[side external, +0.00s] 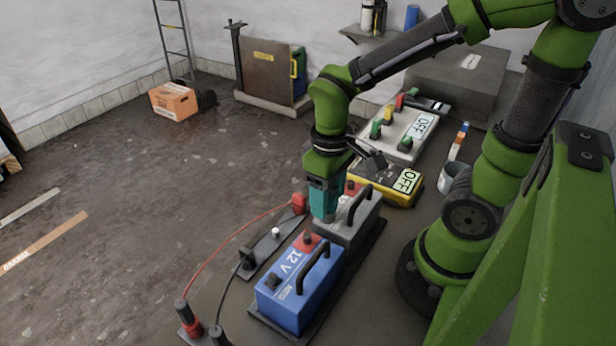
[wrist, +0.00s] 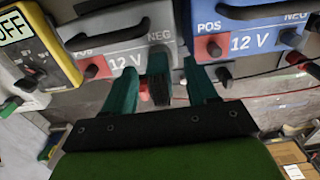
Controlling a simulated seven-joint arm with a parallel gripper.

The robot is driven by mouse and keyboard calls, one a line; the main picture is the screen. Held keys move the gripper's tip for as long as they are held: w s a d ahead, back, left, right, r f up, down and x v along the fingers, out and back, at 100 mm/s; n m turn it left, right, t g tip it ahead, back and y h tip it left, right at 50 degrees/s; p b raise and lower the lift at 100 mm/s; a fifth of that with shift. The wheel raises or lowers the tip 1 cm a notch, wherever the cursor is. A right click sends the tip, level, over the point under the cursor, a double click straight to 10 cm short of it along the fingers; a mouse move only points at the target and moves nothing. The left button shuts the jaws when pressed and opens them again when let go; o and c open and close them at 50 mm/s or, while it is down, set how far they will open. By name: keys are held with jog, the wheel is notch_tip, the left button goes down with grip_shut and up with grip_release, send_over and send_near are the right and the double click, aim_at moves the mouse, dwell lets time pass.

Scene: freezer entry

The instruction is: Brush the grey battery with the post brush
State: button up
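The grey battery (side external: 347,220) stands in the row beside the blue battery (side external: 299,283). The grey battery also shows in the wrist view (wrist: 118,42), with its red POS post (wrist: 92,71) and NEG label. My gripper (side external: 323,203) points down at the grey battery's near end in the side view. In the wrist view my teal gripper fingers (wrist: 160,85) stand apart. A dark, rough piece with a teal top (wrist: 158,88) shows between them. It may be the post brush; I cannot tell whether the fingers grip it.
A yellow meter (side external: 386,184) reading OFF and a pale box with switches (side external: 405,135) stand behind the grey battery. The floor at left is largely clear.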

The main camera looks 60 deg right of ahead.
jog(key=shift+r, duration=0.1)
notch_tip(320, 180, up, 17)
dwell(0.6)
jog(key=f+m+t, duration=0.1)
jog(key=t, duration=0.1)
jog(key=f+m+t+y, duration=0.1)
jog(key=f+t, duration=0.1)
jog(key=d+f+m+t+y, duration=0.1)
jog(key=f+m+t, duration=0.1)
jog(key=t, duration=0.1)
jog(key=shift+w+d+f, duration=0.1)
jog(key=shift+w+f, duration=0.05)
jog(key=shift+w, duration=0.05)
jog(key=shift+c, duration=0.4)
